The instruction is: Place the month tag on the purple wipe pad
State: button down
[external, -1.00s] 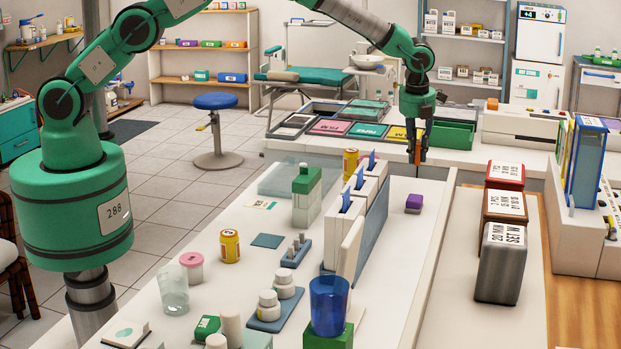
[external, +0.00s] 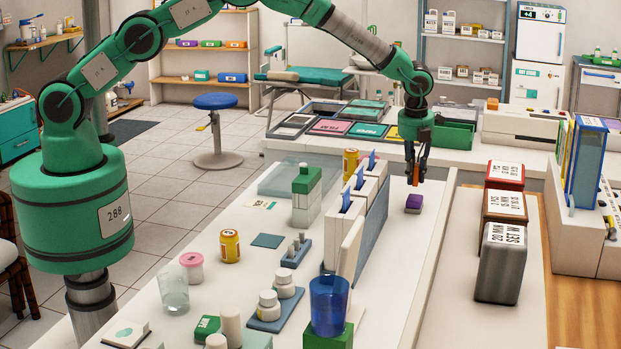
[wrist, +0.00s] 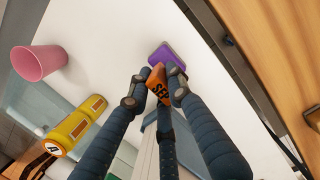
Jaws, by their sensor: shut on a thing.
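My gripper (external: 415,178) is shut on a small orange month tag (wrist: 158,86) with dark lettering. The purple wipe pad (external: 413,203) is a small block on the white counter. In the external view it is just below my fingertips. In the wrist view the pad (wrist: 170,53) lies just beyond the tag, partly covered by a fingertip. I cannot tell whether the tag touches it.
White upright holders with blue tabs (external: 357,200) stand left of the pad. Three labelled tins (external: 501,262) stand to the right, past a raised counter edge (external: 440,215). A pink cup (wrist: 40,63) and a yellow can (wrist: 76,125) show in the wrist view.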

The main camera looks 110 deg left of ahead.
aim_at(414, 185)
jog(key=shift+f, duration=1.8)
jog(key=shift+f+b, duration=0.15)
jog(key=shift+b, duration=0.15)
jog(key=c, duration=1.6)
grip_release()
jog(key=r, duration=0.4)
jog(key=d+r+p, duration=0.1)
jog(key=r, duration=0.7)
jog(key=shift+s+d+p, duration=0.1)
jog(key=shift+d+p, duration=0.25)
jog(key=shift+d, duration=0.05)
jog(key=shift+r, duration=0.1)
